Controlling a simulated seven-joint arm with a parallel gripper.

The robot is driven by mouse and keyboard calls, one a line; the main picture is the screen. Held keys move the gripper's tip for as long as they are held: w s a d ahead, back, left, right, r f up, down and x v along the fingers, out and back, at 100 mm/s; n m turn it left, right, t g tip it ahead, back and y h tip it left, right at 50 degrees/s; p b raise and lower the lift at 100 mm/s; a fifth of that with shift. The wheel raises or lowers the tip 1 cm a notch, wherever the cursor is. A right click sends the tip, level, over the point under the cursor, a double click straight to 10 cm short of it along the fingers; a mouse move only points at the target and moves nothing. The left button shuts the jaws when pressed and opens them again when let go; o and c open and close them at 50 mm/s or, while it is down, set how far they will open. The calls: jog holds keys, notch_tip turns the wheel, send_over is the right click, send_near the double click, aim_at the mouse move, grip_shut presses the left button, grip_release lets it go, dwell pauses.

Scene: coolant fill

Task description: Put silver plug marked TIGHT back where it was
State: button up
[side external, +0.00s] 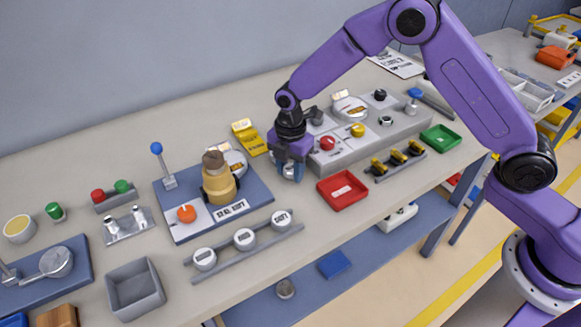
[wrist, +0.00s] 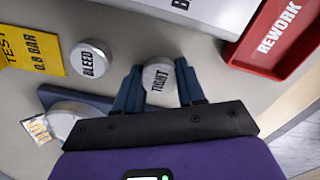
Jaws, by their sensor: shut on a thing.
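The silver plug marked TIGHT (wrist: 158,84) sits between my two blue fingertips in the wrist view, its label facing the camera. In the side external view my gripper (side external: 290,175) is shut on it, low over the bench between the blue-plate fixture and the red tray. The plug is mostly hidden there by the fingers. I cannot tell whether its underside touches the bench. A second silver plug marked BLEED (wrist: 91,61) stands to its left in the wrist view, apart from the fingers.
The red REWORK tray (side external: 342,190) is right of my gripper. The grey console (side external: 400,125) is behind it. A blue plate (side external: 258,192) bears a tan body (side external: 219,184) to the left. A front rail (side external: 225,260) holds three silver-topped pieces. A yellow card (wrist: 30,52) lies near BLEED.

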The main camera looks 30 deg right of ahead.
aim_at(290, 168)
jog(key=o, duration=0.9)
jog(key=shift+f, duration=0.1)
notch_tip(290, 168, up, 12)
